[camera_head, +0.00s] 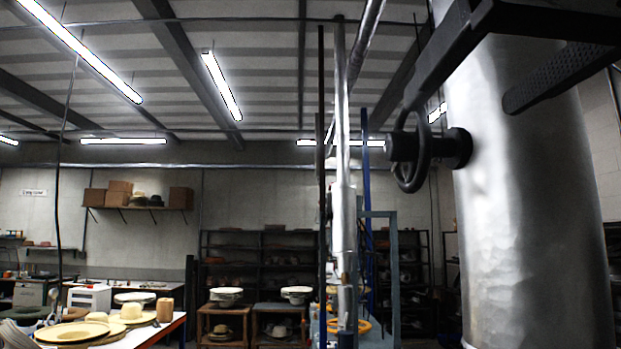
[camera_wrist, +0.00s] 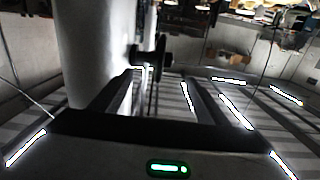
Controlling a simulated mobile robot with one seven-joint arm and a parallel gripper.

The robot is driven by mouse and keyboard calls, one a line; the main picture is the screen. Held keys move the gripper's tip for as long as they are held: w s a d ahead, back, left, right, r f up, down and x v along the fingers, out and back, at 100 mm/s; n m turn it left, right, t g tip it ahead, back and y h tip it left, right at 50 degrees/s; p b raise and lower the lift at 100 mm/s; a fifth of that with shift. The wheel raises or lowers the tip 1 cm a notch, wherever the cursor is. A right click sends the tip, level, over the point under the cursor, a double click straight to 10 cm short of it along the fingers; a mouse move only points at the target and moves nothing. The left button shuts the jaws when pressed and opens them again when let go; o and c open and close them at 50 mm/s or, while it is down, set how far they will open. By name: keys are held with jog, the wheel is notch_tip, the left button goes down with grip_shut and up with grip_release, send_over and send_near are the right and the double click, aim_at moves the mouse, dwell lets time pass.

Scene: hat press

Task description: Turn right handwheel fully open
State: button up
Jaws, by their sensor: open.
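A dark handwheel (camera_head: 413,172) stands on a short stem from the left side of a large shiny metal cylinder (camera_head: 525,210) in the head view. I see its rim nearly edge-on, with a thick dark hub. I cannot tell whether a finger touches the rim.
The cylinder fills the right side, close to my gripper. A vertical metal pipe (camera_head: 342,220) stands left of the handwheel. A table with hats (camera_head: 75,332), shelves (camera_head: 260,245) and stools are farther back. The space just left of the handwheel looks free.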

aim_at(414, 143)
jog(key=w+p, duration=0.3)
jog(key=w, duration=1.4)
jog(key=shift+w+f, duration=0.1)
jog(key=shift+w, duration=0.05)
jog(key=shift+a, duration=0.1)
jog(key=c, duration=1)
